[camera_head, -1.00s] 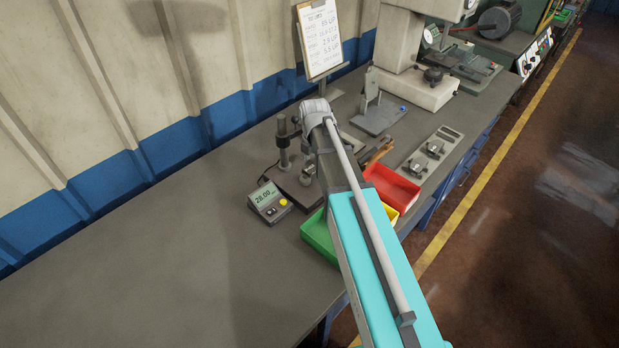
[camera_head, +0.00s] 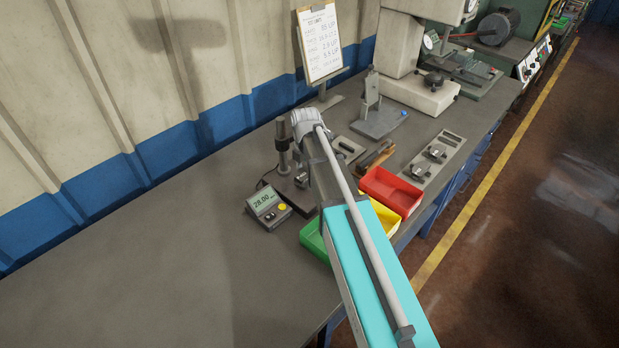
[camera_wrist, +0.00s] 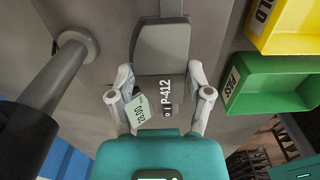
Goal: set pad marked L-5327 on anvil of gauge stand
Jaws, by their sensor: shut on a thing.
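My gripper (camera_wrist: 160,85) is shut on a grey brake pad (camera_wrist: 160,45), whose broad face shows between and beyond the fingertips. White print reading P-412 shows between the fingers; I cannot tell for sure which surface bears it, and no L-5327 mark is readable. The gauge stand's column (camera_head: 283,145) rises left of my arm in the head view; in the wrist view a round post (camera_wrist: 68,65) stands left of the gripper. The stand's base (camera_head: 279,183) is partly behind my arm. The anvil is hidden, and contact with the pad cannot be told.
A readout (camera_head: 268,207) showing 28.00 sits left of the stand. Green (camera_head: 312,238), yellow (camera_head: 384,218) and red (camera_head: 392,190) bins line the right side. A clipboard (camera_head: 319,42) and a small fixture (camera_head: 378,118) stand behind. The bench's left part is clear.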

